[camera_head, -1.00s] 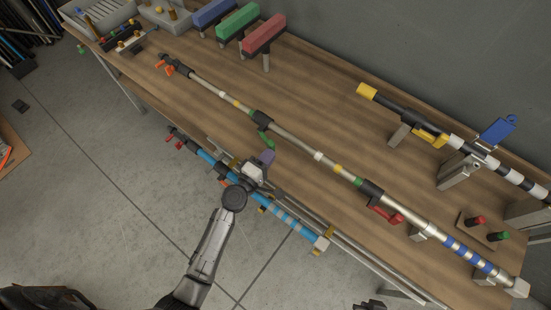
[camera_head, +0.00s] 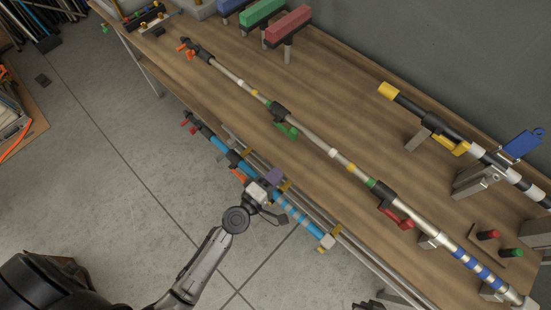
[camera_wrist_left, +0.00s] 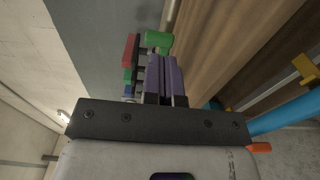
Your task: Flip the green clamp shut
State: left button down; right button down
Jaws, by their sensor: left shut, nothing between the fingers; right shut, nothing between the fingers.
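The green clamp's lever (camera_head: 288,131) hangs from its black body (camera_head: 281,112) on the long silver pole (camera_head: 320,142). It stands out from the pole on the near side, angled toward the lower right. My left gripper (camera_head: 274,177) has purple fingers that are shut and empty. It is below and left of the green lever, apart from it, over the table's front edge. In the left wrist view the shut fingers (camera_wrist_left: 165,75) point toward a green piece (camera_wrist_left: 158,40); I cannot tell for sure that it is the clamp lever. My right gripper (camera_head: 370,304) is partly visible at the bottom edge, shut.
A red clamp (camera_head: 396,215) and an orange clamp (camera_head: 190,46) sit on the same pole. A blue pole (camera_head: 215,145) runs below the table's front edge, close to my left gripper. Another pole with a yellow clamp (camera_head: 447,145) stands behind. Bare tabletop lies between.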

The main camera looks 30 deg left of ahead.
pick_arm(q)
jog(key=shift+s+d, duration=0.45)
jog(key=shift+s, duration=0.4)
jog(key=shift+s+d, duration=0.45)
jog(key=shift+s, duration=0.35)
